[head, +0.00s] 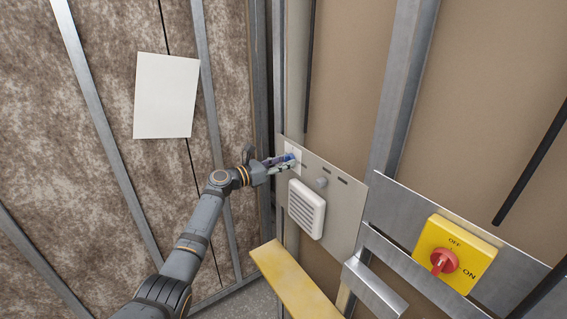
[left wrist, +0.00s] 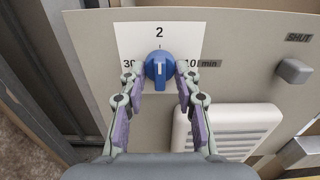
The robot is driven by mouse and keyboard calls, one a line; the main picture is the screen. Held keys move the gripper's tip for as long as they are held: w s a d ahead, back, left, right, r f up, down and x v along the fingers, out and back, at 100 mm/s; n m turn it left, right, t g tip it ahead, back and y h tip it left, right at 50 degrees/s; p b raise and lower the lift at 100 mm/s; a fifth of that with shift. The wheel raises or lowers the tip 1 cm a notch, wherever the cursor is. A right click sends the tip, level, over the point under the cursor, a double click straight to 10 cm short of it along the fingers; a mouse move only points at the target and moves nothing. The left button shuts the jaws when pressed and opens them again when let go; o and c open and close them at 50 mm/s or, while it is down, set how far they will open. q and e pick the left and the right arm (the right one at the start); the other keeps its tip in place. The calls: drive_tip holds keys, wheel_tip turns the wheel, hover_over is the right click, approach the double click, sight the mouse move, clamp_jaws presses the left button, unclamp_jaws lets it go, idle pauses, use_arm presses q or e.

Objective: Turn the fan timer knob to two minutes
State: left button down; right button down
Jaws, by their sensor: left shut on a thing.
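The fan timer knob (left wrist: 159,67) is blue with a white mark and sits on a white dial label (left wrist: 180,32). The label reads 2 at the top, 30 at the left and 10 min at the right. The knob's white mark stands about upright, roughly in line with the tick under the 2. My left gripper (left wrist: 160,82) has its fingertips on both sides of the knob and is shut on it. In the head view the left gripper (head: 287,164) reaches the panel's upper left and partly hides the knob. My right gripper is not in view.
The grey panel (head: 340,210) also carries a white vent grille (head: 307,209) below the dial and a small grey knob (head: 321,183), by a SHUT label in the wrist view. A yellow box (head: 455,254) with a red OFF/ON switch (head: 444,261) is at right. A yellowish board (head: 295,285) lies below.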

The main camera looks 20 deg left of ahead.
use_arm(q)
drive_tip(key=shift+f, duration=0.1)
drive_tip(key=c, duration=1)
unclamp_jaws()
drive_tip(key=shift+s+a, duration=0.1)
drive_tip(key=v, duration=1.1)
drive_tip(key=shift+s+a, duration=0.2)
drive_tip(key=shift+s, duration=0.1)
drive_tip(key=shift+f, duration=0.1)
